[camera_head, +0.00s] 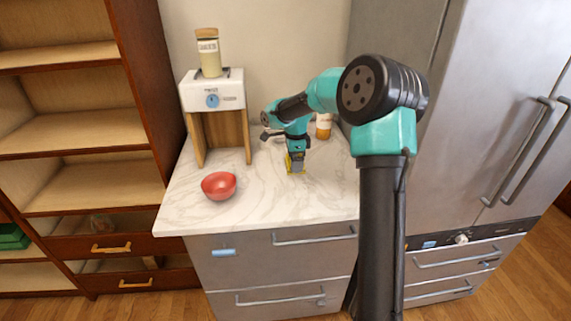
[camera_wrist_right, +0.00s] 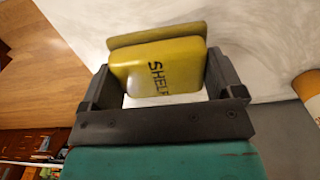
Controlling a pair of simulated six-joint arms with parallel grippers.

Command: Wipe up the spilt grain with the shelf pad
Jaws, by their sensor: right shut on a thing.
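The yellow shelf pad (camera_wrist_right: 158,72), marked "SHELF", sits between the fingers of my right gripper (camera_wrist_right: 160,85) in the right wrist view. My right gripper (camera_head: 295,163) is shut on it. In the head view a bit of the pad (camera_head: 301,169) shows yellow, low over the marble counter. I cannot tell whether the pad touches the counter. I cannot make out any spilt grain in either view; the arm and gripper hide part of the counter. My left gripper is not in view.
A red bowl (camera_head: 219,186) stands on the marble counter (camera_head: 250,212), left of my gripper. Behind it are a white dispenser (camera_head: 222,92) on a wooden stand and a jar (camera_head: 209,58) on top. An orange-and-white jar (camera_head: 324,127) stands at the back right. The front counter is clear.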

